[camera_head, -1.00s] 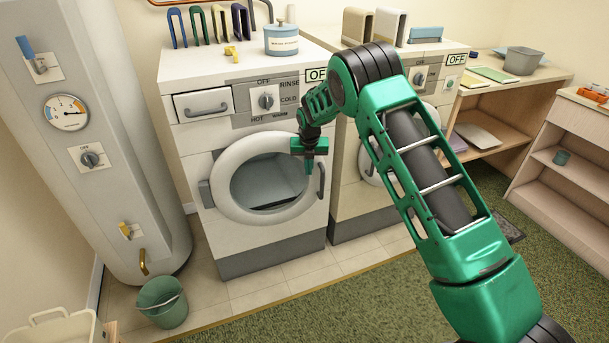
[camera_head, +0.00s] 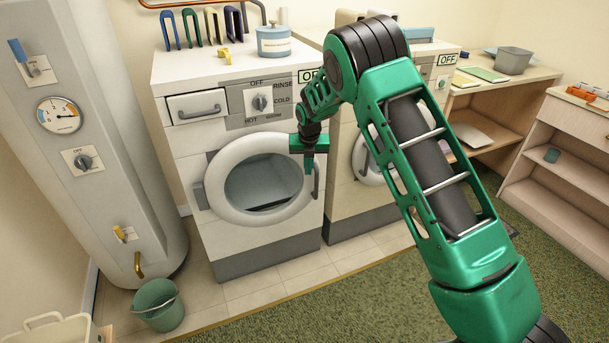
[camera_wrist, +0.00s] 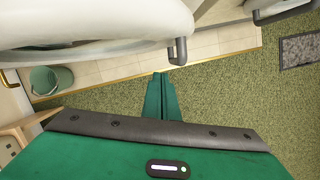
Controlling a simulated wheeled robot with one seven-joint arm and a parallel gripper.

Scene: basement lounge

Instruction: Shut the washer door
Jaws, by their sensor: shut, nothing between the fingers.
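The left washer's round door (camera_head: 225,205) has a white ring, a glass middle, a hinge on its left and a dark handle (camera_head: 316,182) on its right. From the front I cannot tell how far it stands from the washer body. My gripper (camera_head: 309,168) is shut and empty, in front of the door's upper right rim, beside the handle. In the wrist view the white door rim (camera_wrist: 130,18) fills the upper left. The handle (camera_wrist: 178,52) is just beyond my shut fingertips (camera_wrist: 160,80), with a small gap showing.
A second machine (camera_head: 345,205) with a similar round door stands close on the right. A grey-green bucket (camera_head: 158,305) is on the tiles at lower left, beside a tall grey boiler (camera_head: 110,170). A shelf unit (camera_head: 560,165) is at far right. Green carpet in front is clear.

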